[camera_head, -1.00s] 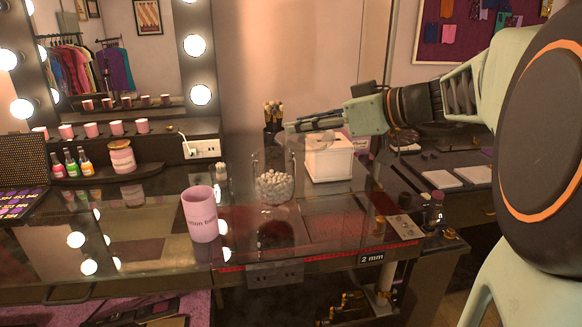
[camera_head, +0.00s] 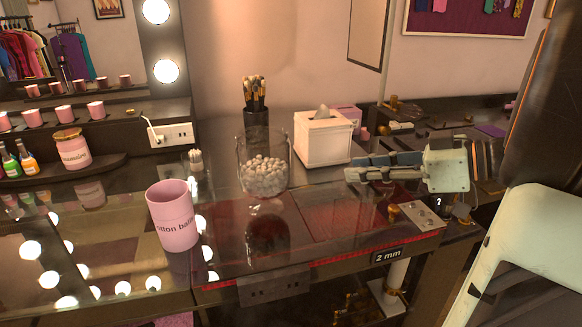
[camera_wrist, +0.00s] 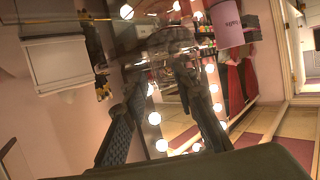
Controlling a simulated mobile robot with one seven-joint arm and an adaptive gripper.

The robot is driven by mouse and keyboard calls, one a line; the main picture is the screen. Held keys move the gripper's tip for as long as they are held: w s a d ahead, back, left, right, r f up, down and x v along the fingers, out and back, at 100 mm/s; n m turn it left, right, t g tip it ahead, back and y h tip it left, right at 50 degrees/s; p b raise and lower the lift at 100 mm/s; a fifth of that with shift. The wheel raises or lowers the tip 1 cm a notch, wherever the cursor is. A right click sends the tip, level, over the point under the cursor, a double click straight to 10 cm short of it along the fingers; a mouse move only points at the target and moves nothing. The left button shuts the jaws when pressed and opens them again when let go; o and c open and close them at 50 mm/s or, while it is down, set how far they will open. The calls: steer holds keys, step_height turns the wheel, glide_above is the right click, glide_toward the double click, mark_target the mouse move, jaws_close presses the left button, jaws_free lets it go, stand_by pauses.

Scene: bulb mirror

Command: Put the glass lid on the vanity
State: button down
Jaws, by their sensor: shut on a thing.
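My gripper (camera_head: 352,175) is over the right part of the glass-topped vanity (camera_head: 330,238), with its fingers pointing left. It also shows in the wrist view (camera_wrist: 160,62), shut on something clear. This appears to be the glass lid (camera_wrist: 163,45), though its outline is hard to tell from the glass behind it. I cannot make out the lid in the head view. A clear glass jar (camera_head: 262,170) of white cotton balls stands uncovered on the vanity, left of my fingertips and apart from them. Whether the lid touches the vanity top cannot be told.
A pink cup (camera_head: 172,218) stands left of the jar. A dark brush holder (camera_head: 256,125) and a white tissue box (camera_head: 322,140) stand behind. A small brass piece (camera_head: 393,212) is near the right front edge. The glass in front of the jar looks clear.

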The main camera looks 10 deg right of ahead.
mark_target(357, 166)
steer(key=w, duration=0.1)
steer(key=w+f, duration=0.1)
steer(key=w, duration=0.1)
steer(key=w+f, duration=0.1)
steer(key=shift+w+d, duration=0.2)
steer(key=shift+d, duration=0.15)
steer(key=w+f, duration=0.4)
steer(key=f, duration=0.1)
steer(key=shift+w+d+f, duration=0.2)
steer(key=shift+w+d, duration=0.1)
steer(key=shift+d, duration=0.1)
steer(key=shift+w+f, duration=0.2)
steer(key=shift+f, duration=1.6)
steer(key=shift+f+b, duration=0.15)
steer(key=shift+b, duration=0.2)
steer(key=c, duration=1.6)
jaws_free()
steer(key=shift+r+p, duration=0.2)
steer(key=shift+p, duration=0.1)
steer(key=v, duration=1.2)
